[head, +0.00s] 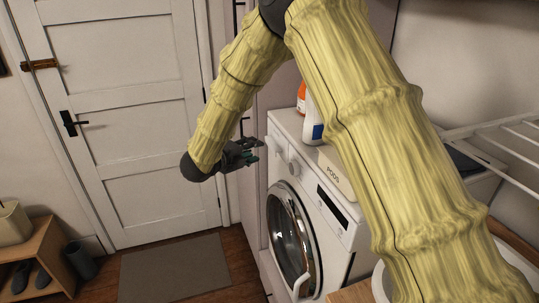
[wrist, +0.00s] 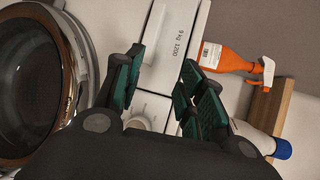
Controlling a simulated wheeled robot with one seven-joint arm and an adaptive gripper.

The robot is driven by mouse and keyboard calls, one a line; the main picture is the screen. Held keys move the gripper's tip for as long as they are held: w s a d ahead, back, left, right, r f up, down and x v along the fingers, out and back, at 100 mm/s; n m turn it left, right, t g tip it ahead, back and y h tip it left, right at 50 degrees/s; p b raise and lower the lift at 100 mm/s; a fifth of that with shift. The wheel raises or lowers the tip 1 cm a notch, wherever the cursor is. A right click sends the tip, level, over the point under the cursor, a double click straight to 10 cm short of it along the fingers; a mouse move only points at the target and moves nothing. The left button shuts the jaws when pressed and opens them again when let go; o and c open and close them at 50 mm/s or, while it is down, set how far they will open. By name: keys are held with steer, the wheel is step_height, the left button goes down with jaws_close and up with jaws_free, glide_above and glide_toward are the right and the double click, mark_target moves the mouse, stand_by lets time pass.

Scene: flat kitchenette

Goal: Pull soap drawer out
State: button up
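The soap drawer (wrist: 178,45) is a white front panel marked "9 kg 1200" on the washing machine (head: 318,235). In the wrist view it lies just beyond and between my fingertips. My gripper (wrist: 163,62) is open, with a dark green-padded finger on each side and nothing held between them. In the head view my gripper (head: 250,152) is at the far-left end of the machine's control panel. There the drawer front is hard to make out. I cannot tell whether a finger touches the drawer. The drawer looks flush with the panel.
A round dial (wrist: 140,123) sits beside the drawer, and the round glass door (head: 289,240) is below the panel. An orange spray bottle (wrist: 228,57) and a white bottle with a blue cap (wrist: 262,142) stand on top. A drying rack (head: 500,135) is at right.

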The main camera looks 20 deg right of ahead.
mark_target(270, 147)
step_height(270, 147, down, 6)
steer(key=d+n+t, duration=0.1)
steer(key=n+t, duration=0.3)
steer(key=t, duration=0.1)
steer(key=p+x, duration=0.2)
steer(key=x, duration=0.7)
steer(key=shift+w+p, duration=0.25)
steer(key=shift+p, duration=0.15)
steer(key=shift+x, duration=0.85)
steer(key=shift+f, duration=0.15)
steer(key=shift+s, duration=0.1)
jaws_close()
